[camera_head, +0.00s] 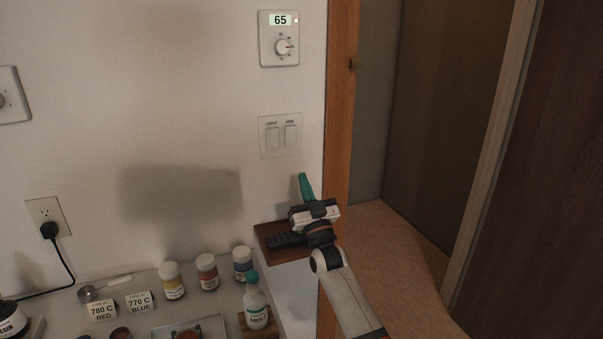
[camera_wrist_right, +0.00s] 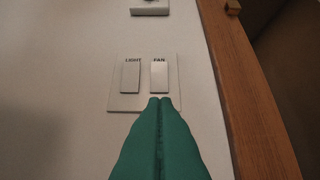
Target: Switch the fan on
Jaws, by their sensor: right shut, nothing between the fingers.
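The fan switch (camera_head: 291,136) is the right rocker on a white double wall plate, with the light switch (camera_head: 272,137) to its left. In the right wrist view the fan switch (camera_wrist_right: 159,79) is labelled FAN and the light switch (camera_wrist_right: 130,78) is labelled LIGHT. My right gripper (camera_head: 304,178) has green fingers, shut and empty, pointing up just below the plate. In the right wrist view its fingertips (camera_wrist_right: 160,99) appear at the lower edge of the fan rocker; I cannot tell if they touch. My left gripper is not in view.
A thermostat (camera_head: 279,38) reading 65 is above the plate. A wooden door frame (camera_head: 341,100) stands close to the right. Below are a dark wooden tray (camera_head: 266,230), a mist bottle (camera_head: 256,303) and several jars on the bench.

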